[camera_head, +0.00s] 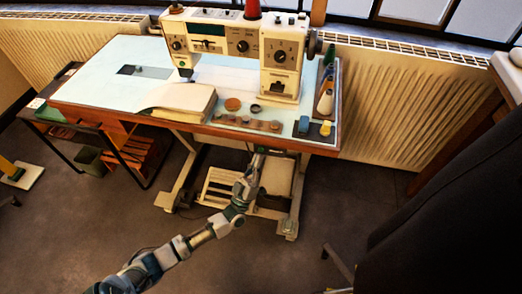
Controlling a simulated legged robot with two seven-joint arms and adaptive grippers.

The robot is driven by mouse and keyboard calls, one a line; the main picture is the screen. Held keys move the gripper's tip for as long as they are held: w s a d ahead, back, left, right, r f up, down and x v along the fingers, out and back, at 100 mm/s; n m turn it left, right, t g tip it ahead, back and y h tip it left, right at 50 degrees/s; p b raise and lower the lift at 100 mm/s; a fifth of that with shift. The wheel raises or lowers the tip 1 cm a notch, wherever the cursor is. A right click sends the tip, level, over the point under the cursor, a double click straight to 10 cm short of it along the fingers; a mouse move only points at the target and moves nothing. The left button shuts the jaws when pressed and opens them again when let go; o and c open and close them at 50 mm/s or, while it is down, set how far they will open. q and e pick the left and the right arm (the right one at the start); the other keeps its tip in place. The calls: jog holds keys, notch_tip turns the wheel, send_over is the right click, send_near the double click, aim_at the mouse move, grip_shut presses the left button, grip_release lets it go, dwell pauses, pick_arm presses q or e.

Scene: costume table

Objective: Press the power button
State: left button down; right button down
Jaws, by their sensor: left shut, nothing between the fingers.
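A white sewing machine (240,45) with dials stands at the back of the costume table (110,62). My left arm reaches up from the bottom left, and my left gripper (261,151) is at the table's front edge, just below the brown front rim. The gripper is shut and empty. A small dark shape lies right by its fingertips under the rim; I cannot tell whether it is the power button or whether the fingers touch it. No power button can be made out clearly. My right gripper is not in view.
The table top holds folded cream cloth (185,101), a strip with round pieces (246,123), a blue spool (304,124) and a yellow spool (325,128). A pale pedal (222,186) and table legs are below. A dark draped shape (450,190) fills the right.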

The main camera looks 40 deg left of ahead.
pick_arm(q)
jog(key=shift+w+a+r, duration=0.1)
jog(key=shift+w+a, duration=0.1)
jog(key=shift+w, duration=0.1)
jog(key=shift+w+a, duration=0.25)
jog(key=shift+w, duration=0.15)
dwell(0.6)
jog(key=shift+s, duration=0.1)
jog(key=shift+s+d+r+p, duration=0.15)
jog(key=shift+s+d+p, duration=0.3)
jog(key=shift+s, duration=0.2)
